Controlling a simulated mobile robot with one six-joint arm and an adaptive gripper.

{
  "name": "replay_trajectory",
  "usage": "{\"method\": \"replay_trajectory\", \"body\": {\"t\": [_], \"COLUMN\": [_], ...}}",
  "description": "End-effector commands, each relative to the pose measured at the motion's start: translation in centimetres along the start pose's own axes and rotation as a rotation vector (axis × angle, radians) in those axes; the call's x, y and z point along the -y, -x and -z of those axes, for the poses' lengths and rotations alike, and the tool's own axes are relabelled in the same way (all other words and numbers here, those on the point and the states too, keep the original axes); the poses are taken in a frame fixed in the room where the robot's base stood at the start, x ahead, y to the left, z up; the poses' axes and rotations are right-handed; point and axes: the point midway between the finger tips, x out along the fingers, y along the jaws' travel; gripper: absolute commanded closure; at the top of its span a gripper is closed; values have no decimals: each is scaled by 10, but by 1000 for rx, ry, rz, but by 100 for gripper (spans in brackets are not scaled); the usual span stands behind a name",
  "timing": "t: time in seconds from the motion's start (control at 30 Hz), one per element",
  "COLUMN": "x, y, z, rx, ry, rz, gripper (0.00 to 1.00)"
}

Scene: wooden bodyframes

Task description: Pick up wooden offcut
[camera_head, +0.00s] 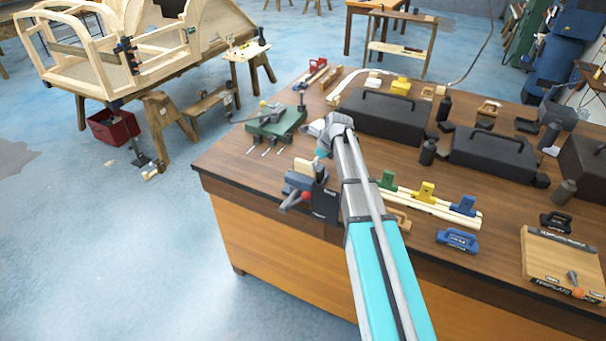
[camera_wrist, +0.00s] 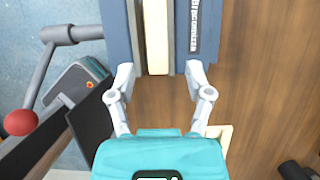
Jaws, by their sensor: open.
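The wooden offcut (camera_wrist: 156,38) is a pale block standing between the blue-grey jaws of a vise (camera_wrist: 119,30) in the wrist view. In the head view the offcut (camera_head: 303,167) shows as a small pale piece above the vise (camera_head: 298,182) at the bench's front left corner. My gripper (camera_wrist: 158,76) is open and empty. Its two fingertips are spread to either side of the offcut's near end, close to the vise jaws. Whether they touch anything I cannot tell.
The vise has a handle with a red ball (camera_wrist: 20,122) at the left. Coloured clamps (camera_head: 425,192) on pale strips and black cases (camera_head: 388,116) stand to the right on the bench (camera_head: 240,150).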

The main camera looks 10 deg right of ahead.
Motion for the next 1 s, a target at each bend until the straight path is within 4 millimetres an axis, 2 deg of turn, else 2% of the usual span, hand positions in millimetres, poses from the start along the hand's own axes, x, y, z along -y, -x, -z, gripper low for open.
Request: {"method": "replay_trajectory", "body": {"t": [0.1,0.3,0.97,1.0], "x": [0,0,0,0], "y": [-14,-22,-22,-22], "z": [1,0,-1,-1], "rx": [0,0,0,0], "ry": [0,0,1,1], "rz": [0,0,0,0], "gripper": [34,34,34,42]}}
